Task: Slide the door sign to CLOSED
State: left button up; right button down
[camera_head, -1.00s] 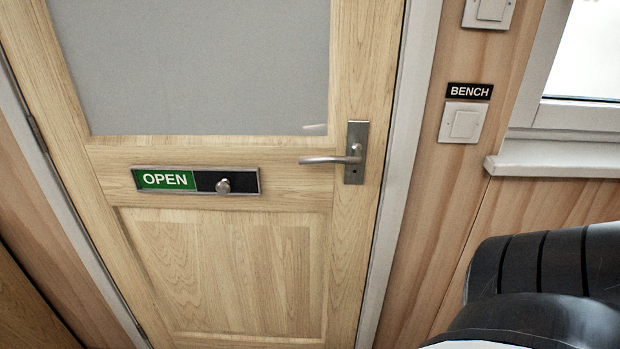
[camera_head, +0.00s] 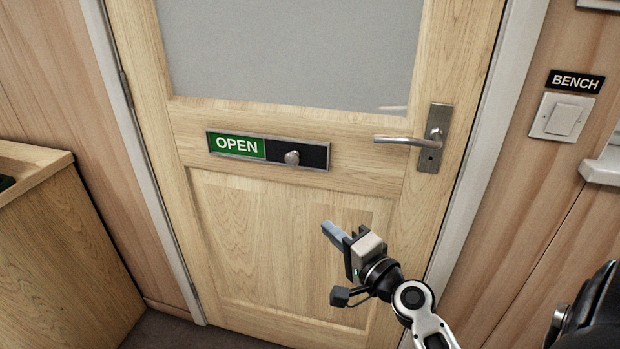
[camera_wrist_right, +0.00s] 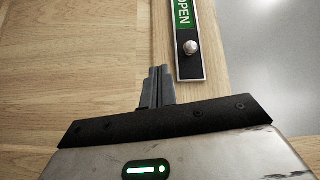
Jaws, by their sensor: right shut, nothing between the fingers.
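The door sign (camera_head: 268,149) is a metal-framed strip on the wooden door. Its left part is green and reads OPEN; its right part is black. A round metal knob (camera_head: 292,158) sits on it, just right of the green part. The sign also shows in the right wrist view (camera_wrist_right: 186,70), with its knob (camera_wrist_right: 190,47). My right gripper (camera_head: 328,229) is shut and empty, below and right of the sign in the head view and apart from it. Its closed fingers (camera_wrist_right: 157,85) show in the wrist view beside the sign's black end. My left gripper is not in view.
The door lever handle (camera_head: 405,141) is right of the sign. A BENCH switch (camera_head: 562,117) is on the wall farther right. A wooden cabinet (camera_head: 60,250) stands at the left. The space before the sign looks clear.

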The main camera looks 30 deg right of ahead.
jog(key=d+r+m+t+h, duration=0.1)
jog(key=d+r+m+h, duration=0.1)
jog(key=d+m, duration=0.3)
jog(key=shift+r+t, duration=0.4)
jog(key=shift+r, duration=0.35)
jog(key=p, duration=0.3)
send_near(293, 157)
jog(key=w+d, duration=0.3)
jog(key=d, duration=0.2)
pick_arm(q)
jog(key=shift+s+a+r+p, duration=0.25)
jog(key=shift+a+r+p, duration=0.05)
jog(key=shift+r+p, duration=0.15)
pick_arm(e)
jog(key=w+a, duration=0.2)
jog(key=w, duration=0.1)
jog(key=shift+a+f, duration=0.2)
jog(key=shift+a, duration=0.1)
